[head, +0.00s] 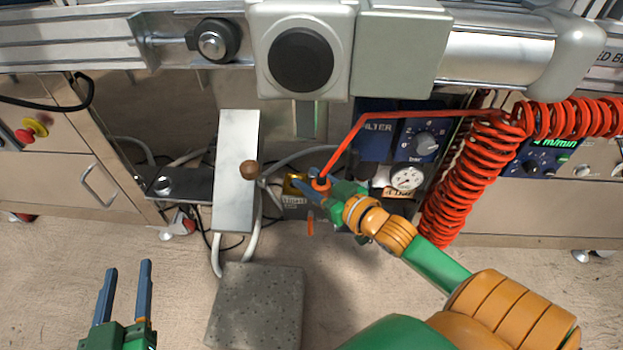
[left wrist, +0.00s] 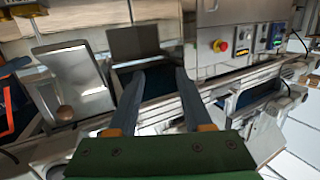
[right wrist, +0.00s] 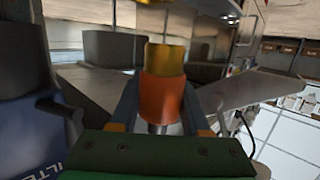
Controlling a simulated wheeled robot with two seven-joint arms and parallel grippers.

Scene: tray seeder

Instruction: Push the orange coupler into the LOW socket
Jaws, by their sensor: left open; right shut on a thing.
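The orange coupler (right wrist: 162,97) is between the fingers of my right gripper (right wrist: 160,122), which is shut on it. In the right wrist view a yellow, brass-coloured fitting (right wrist: 165,58) lies straight ahead of the coupler and appears to meet its end; I cannot tell whether it is seated. In the head view the coupler (head: 321,184) shows small at my right gripper (head: 314,190), beside a yellow part (head: 294,185). An orange hose runs from it up to the right. No LOW label is readable. My left gripper (head: 125,285) is open and empty at the lower left.
A blue filter unit with a knob (head: 421,142) and a round gauge (head: 406,179) stands right of the coupler. A red coiled hose (head: 468,175) hangs further right. A metal plate with a brown ball knob (head: 235,200) stands left. A grey block (head: 256,305) is below.

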